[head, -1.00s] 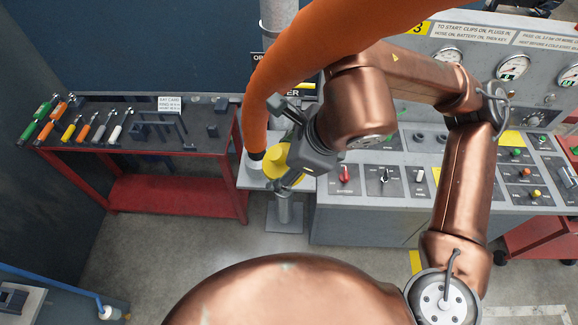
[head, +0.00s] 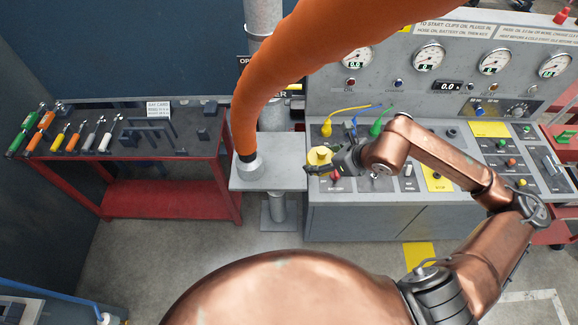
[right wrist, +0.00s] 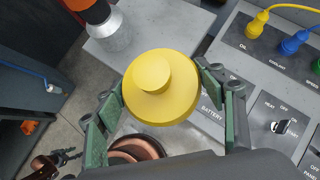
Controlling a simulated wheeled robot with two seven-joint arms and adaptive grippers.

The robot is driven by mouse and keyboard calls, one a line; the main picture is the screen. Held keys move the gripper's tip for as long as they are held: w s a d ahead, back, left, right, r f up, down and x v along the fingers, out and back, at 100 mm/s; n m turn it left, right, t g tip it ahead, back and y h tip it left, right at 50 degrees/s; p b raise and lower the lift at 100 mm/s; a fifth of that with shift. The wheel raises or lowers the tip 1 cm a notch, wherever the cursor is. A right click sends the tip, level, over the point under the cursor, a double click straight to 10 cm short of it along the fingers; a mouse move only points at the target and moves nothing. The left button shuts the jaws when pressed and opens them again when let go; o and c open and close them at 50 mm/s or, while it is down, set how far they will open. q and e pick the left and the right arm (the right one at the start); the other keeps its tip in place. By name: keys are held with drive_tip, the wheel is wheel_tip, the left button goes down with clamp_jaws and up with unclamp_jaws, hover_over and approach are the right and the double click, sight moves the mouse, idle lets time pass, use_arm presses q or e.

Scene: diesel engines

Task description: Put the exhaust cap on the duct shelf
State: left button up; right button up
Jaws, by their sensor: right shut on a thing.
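The yellow exhaust cap (head: 319,156) is held in my right gripper (head: 328,163), just right of the duct shelf (head: 279,176) and over the left end of the control panel. In the right wrist view the cap (right wrist: 158,88) sits between the two green-padded fingers (right wrist: 160,108), its round knob facing the camera. The shelf (right wrist: 122,45) is beyond it there, partly hidden by the cap. The left gripper seems to show small and dark at the lower left of the right wrist view (right wrist: 65,157); its jaws are unclear.
A thick orange duct (head: 262,85) ends in a grey collar (head: 250,166) standing on the shelf's left part. The shelf's right part is bare. The control panel (head: 400,205), with knobs and yellow, blue and green plugs, adjoins on the right. A red tool cart (head: 165,192) stands left.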

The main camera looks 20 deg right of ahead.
drive_tip(key=p+x, duration=0.1)
drive_tip(key=x, duration=0.4)
drive_tip(key=a+r+p+x, duration=0.1)
drive_tip(key=p+x, duration=0.1)
drive_tip(key=x, duration=0.3)
drive_tip(key=w+p+x, duration=0.1)
drive_tip(key=x, duration=0.5)
drive_tip(key=shift+w+a+r, duration=0.1)
drive_tip(key=shift+a+r, duration=0.05)
drive_tip(key=shift+r, duration=0.1)
drive_tip(key=shift+w+a+f, duration=0.1)
drive_tip(key=shift+w+f, duration=0.05)
drive_tip(key=shift+f, duration=0.05)
wheel_tip(320, 180, down, 3)
drive_tip(key=shift+w+a+r+p, duration=0.1)
drive_tip(key=shift+w+a+p, duration=0.05)
drive_tip(key=shift+p, duration=0.75)
drive_tip(key=shift+f, duration=0.4)
